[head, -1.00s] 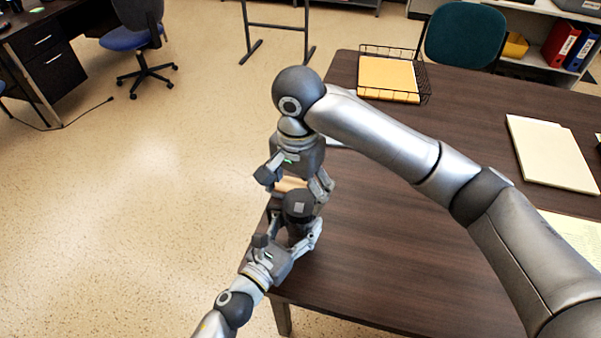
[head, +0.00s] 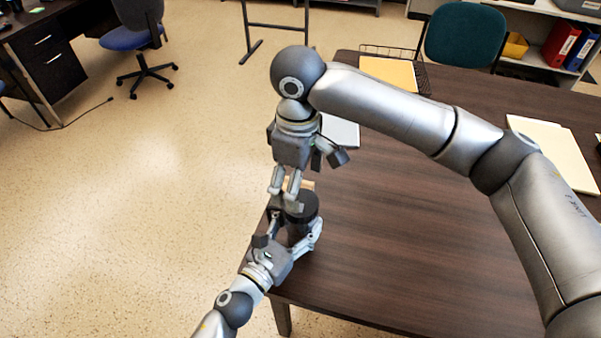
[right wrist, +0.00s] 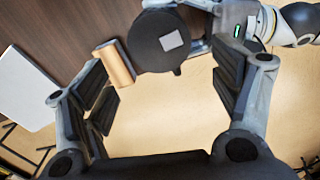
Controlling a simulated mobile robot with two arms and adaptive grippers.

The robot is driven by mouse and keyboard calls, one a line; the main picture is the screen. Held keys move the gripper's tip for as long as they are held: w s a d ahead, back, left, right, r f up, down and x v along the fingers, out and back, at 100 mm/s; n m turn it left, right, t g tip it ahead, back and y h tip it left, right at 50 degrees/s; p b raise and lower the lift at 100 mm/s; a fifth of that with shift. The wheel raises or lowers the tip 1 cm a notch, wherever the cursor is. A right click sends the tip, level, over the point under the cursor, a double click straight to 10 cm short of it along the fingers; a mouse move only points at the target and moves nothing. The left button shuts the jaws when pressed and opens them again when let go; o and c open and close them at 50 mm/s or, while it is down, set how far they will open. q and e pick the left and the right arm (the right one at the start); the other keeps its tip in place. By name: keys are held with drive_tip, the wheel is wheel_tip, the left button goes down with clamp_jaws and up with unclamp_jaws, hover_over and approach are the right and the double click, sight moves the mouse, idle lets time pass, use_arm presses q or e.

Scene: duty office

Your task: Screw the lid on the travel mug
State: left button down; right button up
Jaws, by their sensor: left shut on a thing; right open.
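The travel mug (head: 297,232) stands dark and upright near the table's left edge. My left gripper (head: 292,238) is shut around its body. The round black lid (head: 302,204) with a grey square mark sits on top of the mug; I cannot tell how tightly. The lid also shows at the top of the right wrist view (right wrist: 160,50), hiding most of the mug. My right gripper (head: 303,182) is above the lid, open and empty. In the right wrist view its fingers (right wrist: 166,90) are wide apart, with the lid beyond them, apart from both.
A tan cylinder-like object (right wrist: 114,64) lies close behind the mug. A pale flat object (head: 341,132) lies farther back. A wire tray (head: 390,70) with yellow paper and a cream folder (head: 552,150) are on the dark table (head: 430,210). The table's middle is clear.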

sight(301, 202)
drive_tip(key=n, duration=0.4)
drive_tip(key=shift+d+r+n, duration=0.1)
drive_tip(key=shift+r+n, duration=0.3)
drive_tip(key=n, duration=0.5)
drive_tip(key=shift+s+d+r+n, duration=0.1)
drive_tip(key=shift+d+r+n, duration=0.05)
drive_tip(key=shift+r+n, duration=0.25)
drive_tip(key=shift+f, duration=0.1)
drive_tip(key=shift+f, duration=3.95)
drive_tip(key=shift+c, duration=0.3)
